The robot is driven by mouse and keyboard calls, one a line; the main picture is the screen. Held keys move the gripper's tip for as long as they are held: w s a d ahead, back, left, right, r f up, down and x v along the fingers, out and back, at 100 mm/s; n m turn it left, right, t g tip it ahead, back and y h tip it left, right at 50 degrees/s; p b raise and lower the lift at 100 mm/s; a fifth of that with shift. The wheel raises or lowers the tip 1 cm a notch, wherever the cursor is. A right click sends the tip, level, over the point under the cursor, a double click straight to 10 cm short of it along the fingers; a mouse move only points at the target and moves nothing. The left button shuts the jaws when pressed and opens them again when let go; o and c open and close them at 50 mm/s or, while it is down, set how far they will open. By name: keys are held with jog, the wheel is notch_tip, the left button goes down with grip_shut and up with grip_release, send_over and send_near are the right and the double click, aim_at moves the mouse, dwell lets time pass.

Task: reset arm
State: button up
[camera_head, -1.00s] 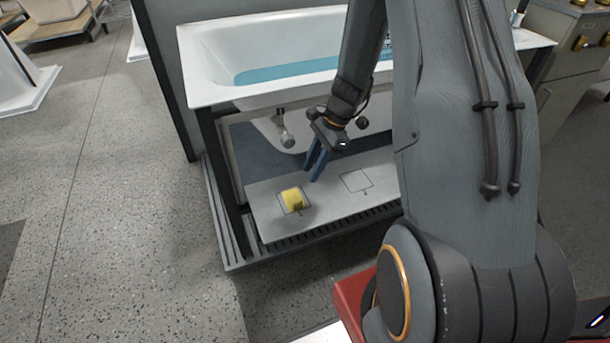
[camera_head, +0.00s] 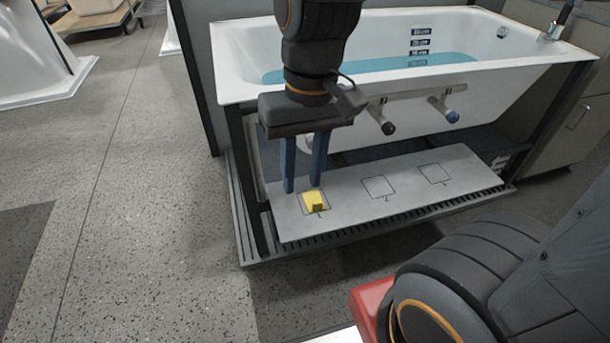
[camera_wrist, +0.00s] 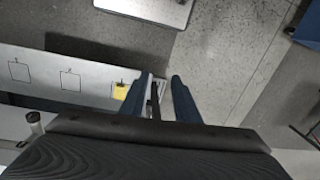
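My gripper (camera_head: 302,190) hangs in front of the bathtub with its two blue fingers pointing down and a clear gap between them. It is open and nothing shows between the fingers. In the wrist view my gripper (camera_wrist: 160,88) also shows its fingers apart. A yellow block (camera_head: 313,201) lies on the left marked square of the pale shelf (camera_head: 345,203), apparently below and behind the fingertips. The yellow block also shows in the wrist view (camera_wrist: 121,91), left of the fingers.
A white bathtub (camera_head: 235,88) with blue water stands above the shelf. Two valve handles, one black (camera_head: 387,127) and one blue (camera_head: 452,116), stick out below its rim. Two other marked squares on the shelf are empty. Grey floor (camera_head: 150,200) lies open at left.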

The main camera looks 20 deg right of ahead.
jog(key=shift+s+r+n, duration=0.25)
jog(key=shift+s+n, duration=0.35)
jog(key=shift+s, duration=0.25)
jog(key=d+r+m+h+p, duration=0.1)
jog(key=d+r+p, duration=0.6)
jog(key=p, duration=0.7)
jog(key=shift+d+r+m+p, duration=0.3)
jog(key=shift+d+m+p, duration=0.1)
jog(key=shift+d+m, duration=0.25)
